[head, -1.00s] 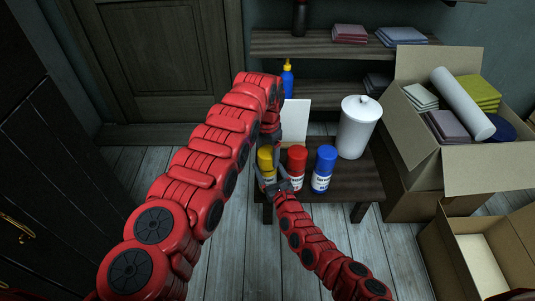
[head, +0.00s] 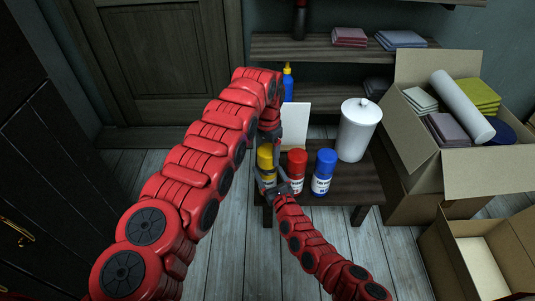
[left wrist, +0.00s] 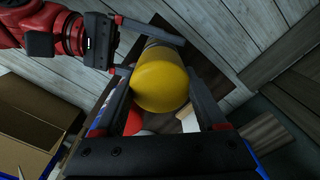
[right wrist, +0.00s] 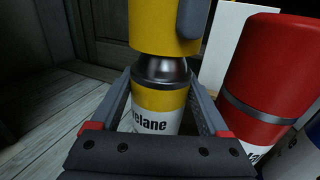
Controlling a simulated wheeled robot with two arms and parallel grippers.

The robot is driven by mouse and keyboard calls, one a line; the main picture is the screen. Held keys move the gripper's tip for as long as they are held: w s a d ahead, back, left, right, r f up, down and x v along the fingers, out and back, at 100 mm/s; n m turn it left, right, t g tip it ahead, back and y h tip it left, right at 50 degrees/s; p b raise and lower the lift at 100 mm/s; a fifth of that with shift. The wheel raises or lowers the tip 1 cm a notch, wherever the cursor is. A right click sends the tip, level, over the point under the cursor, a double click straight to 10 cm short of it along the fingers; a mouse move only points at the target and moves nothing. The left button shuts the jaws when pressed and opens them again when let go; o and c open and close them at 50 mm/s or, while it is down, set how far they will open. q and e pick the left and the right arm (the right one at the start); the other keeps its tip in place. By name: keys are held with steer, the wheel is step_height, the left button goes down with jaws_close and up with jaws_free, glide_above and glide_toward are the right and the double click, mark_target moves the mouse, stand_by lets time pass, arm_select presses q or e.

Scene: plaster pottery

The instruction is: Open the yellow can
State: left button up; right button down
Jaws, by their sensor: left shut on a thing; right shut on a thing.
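The yellow can (head: 266,178) stands at the left end of the low table. Its white label and yellow body (right wrist: 160,122) show in the right wrist view. Its yellow cap (right wrist: 158,25) is raised above it, baring a shiny metal neck (right wrist: 160,70). My left gripper (left wrist: 162,85) is shut on the cap (left wrist: 160,75) from above; a fingertip shows beside the cap in the right wrist view. My right gripper (right wrist: 158,88) is shut around the can's body below the neck. In the head view the left arm partly covers the cap (head: 265,153).
A red can (head: 297,163) and a blue can (head: 324,170) stand just right of the yellow one. A white lidded jar (head: 357,130) and a white panel (head: 295,125) are behind on the table (head: 345,185). Open cardboard boxes (head: 405,140) stand at the right.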

mark_target(268, 149)
arm_select(q)
steer(key=shift+r, duration=2.05)
arm_select(e)
jaws_free()
